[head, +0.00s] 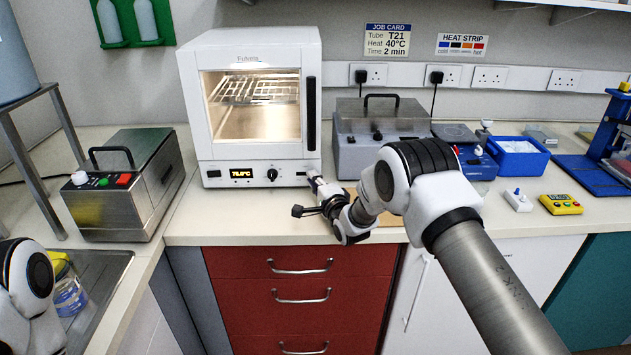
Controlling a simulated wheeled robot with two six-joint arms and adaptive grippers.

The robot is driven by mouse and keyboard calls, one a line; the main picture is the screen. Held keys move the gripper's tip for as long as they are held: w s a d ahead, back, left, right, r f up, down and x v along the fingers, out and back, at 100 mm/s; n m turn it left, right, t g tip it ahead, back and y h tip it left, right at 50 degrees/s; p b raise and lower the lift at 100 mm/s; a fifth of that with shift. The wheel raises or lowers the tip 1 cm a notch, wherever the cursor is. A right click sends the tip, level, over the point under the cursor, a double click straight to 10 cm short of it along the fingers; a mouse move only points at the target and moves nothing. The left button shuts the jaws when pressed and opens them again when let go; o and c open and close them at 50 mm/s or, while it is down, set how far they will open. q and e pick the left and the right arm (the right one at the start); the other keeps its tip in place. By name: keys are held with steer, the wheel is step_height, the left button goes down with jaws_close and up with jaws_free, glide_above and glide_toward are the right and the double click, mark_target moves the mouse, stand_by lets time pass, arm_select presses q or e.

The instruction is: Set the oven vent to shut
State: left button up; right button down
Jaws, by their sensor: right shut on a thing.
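The white oven (188,100) stands on the bench at the back, left of the middle, with its glass door closed and its inside lit. Its lower front panel has an orange display (242,174) reading about 75 °C, and a black knob (272,174). My right gripper (314,178) is at the lower right corner of this panel, shut on the oven vent control. The gripper hides the control, so its setting cannot be read. My left arm shows only at the bottom left edge; its gripper is out of view.
A metal bath (130,190) with a black handle stands left of the oven. Another lidded grey unit (350,155) stands close on its right. A blue tray (520,165) and a yellow device (561,204) are farther right. Red drawers (300,268) lie below the bench edge.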

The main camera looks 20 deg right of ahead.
mark_target(296, 174)
steer(key=a, duration=0.1)
steer(key=w+a+b, duration=0.1)
steer(key=a, duration=0.1)
steer(key=shift+a, duration=0.2)
steer(key=shift+d, duration=0.1)
steer(key=c, duration=1.2)
jaws_free()
steer(key=shift+o, duration=0.2)
steer(key=shift+a, duration=0.2)
steer(key=s, duration=0.4)
steer(key=s+d, duration=0.1)
steer(key=s, duration=0.7)
steer(key=shift+d, duration=0.2)
